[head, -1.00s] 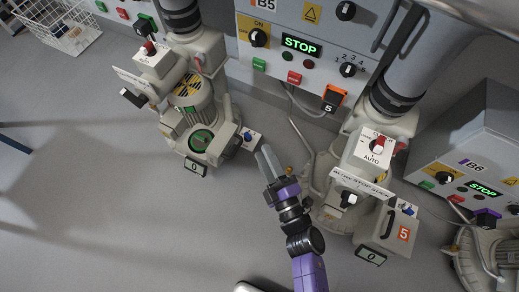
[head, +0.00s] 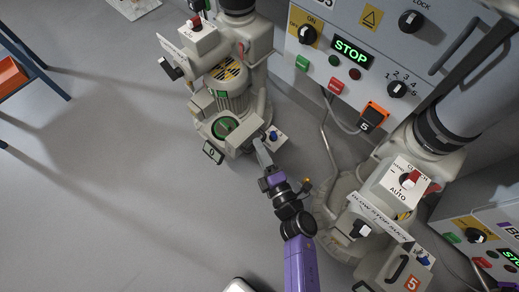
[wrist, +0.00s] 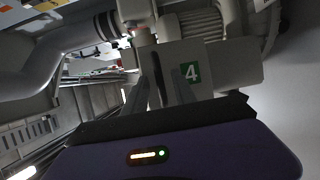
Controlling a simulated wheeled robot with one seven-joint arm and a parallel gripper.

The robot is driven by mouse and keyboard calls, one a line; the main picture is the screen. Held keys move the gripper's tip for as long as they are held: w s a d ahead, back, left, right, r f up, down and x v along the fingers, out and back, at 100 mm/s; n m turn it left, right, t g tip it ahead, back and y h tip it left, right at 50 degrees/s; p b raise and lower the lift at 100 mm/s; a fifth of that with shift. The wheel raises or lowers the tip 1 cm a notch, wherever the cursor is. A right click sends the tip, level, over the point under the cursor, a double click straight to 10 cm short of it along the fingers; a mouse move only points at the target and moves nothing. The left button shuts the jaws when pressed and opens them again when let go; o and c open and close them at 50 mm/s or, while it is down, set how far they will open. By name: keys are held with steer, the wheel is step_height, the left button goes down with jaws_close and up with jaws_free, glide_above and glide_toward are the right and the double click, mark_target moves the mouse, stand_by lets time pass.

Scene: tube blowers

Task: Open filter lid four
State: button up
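The left blower (head: 228,90) has a filter box with a green ring (head: 224,127) showing inside its top. In the wrist view, a pale panel, the filter lid (wrist: 228,68), carries a green 4 and appears raised beside the box. Its edge shows thinly in the head view (head: 257,142). My gripper (head: 262,150) is at the right side of this box. In the wrist view, the two fingers of my gripper (wrist: 166,75) stand apart, close against the lid's left part. A dark strip, possibly the handle, shows between them; I cannot tell whether they touch it.
A second blower with a lid (head: 398,270) marked 5 stands close on the right. A control cabinet (head: 350,55) showing STOP is behind. A small panel with a blue knob (head: 274,136) sits right beside my gripper. Grey floor (head: 110,190) is clear on the left.

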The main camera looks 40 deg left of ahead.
steer(key=shift+w+a, duration=0.1)
steer(key=shift+a, duration=0.05)
steer(key=shift+c, duration=0.2)
jaws_close()
stand_by(1.2)
